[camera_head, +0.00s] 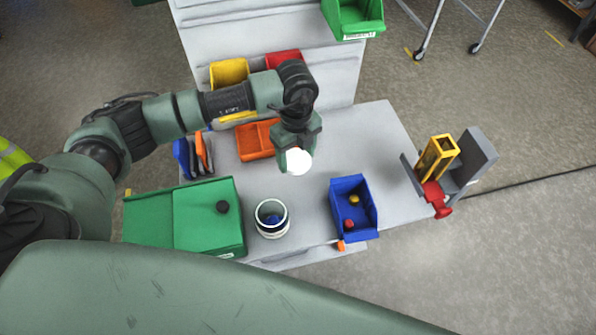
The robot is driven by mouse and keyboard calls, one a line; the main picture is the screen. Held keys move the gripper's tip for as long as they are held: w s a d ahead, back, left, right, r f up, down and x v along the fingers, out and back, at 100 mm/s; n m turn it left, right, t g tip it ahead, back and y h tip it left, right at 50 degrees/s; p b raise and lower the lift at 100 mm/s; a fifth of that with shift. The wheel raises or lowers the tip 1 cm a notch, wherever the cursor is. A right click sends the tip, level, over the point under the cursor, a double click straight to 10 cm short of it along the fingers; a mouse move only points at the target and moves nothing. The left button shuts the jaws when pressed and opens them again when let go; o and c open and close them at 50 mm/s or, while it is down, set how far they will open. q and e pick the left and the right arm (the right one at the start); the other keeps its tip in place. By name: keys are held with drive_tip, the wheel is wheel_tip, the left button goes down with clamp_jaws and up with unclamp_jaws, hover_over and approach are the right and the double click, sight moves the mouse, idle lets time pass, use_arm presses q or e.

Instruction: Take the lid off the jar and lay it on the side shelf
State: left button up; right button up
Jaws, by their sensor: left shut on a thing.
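My left gripper (297,147) points down over the middle of the grey table, shut on a round white lid (299,161). The lid is clear of the jar and up and right of it in the picture. The jar (272,231) is white and stands upright near the table's front edge. Its mouth is open and something blue shows inside. I cannot tell for sure which surface is the side shelf. My right gripper is not in view.
A green case (160,215) with a black knob is left of the jar. A blue bin (366,221) with small red and yellow things is to its right. An orange bin (251,141) is behind. A grey holder (482,152) with a yellow frame (436,157) is at the right edge.

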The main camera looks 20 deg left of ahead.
sight(297, 183)
use_arm(q)
wheel_tip(297, 183, down, 9)
drive_tip(key=shift+p, duration=0.75)
drive_tip(key=shift+f, duration=0.45)
drive_tip(key=shift+f, duration=0.1)
drive_tip(key=o, duration=1.6)
drive_tip(key=shift+c, duration=0.2)
wheel_tip(297, 183, up, 12)
drive_tip(key=shift+r+b, duration=0.15)
drive_tip(key=shift+b, duration=1)
